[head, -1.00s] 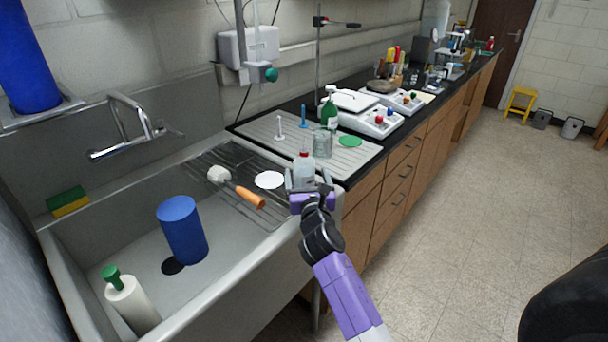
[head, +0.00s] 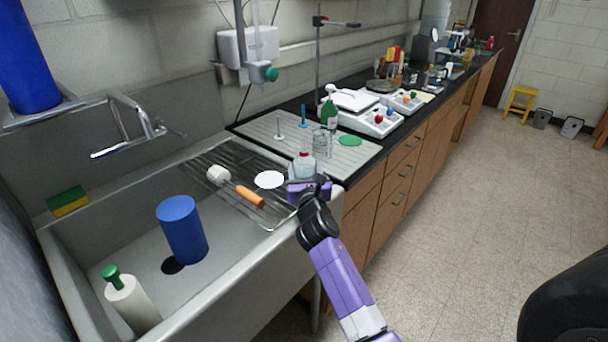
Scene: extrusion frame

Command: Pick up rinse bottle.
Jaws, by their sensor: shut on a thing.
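The rinse bottle (head: 302,167) is a clear, whitish bottle with a red cap. It is in the head view at the near left edge of the grey draining board, beside the sink rack. My gripper (head: 306,182) is at the near side of the bottle, low on its body, and shut on it. The fingertips are partly hidden, and I cannot tell whether the bottle's base is clear of the surface.
A glass beaker (head: 322,143) stands just behind the bottle, with a green disc (head: 350,141) to its right. A white disc (head: 269,180) and an orange-handled brush (head: 248,195) lie on the sink rack at left. A green bottle (head: 329,113) stands farther back.

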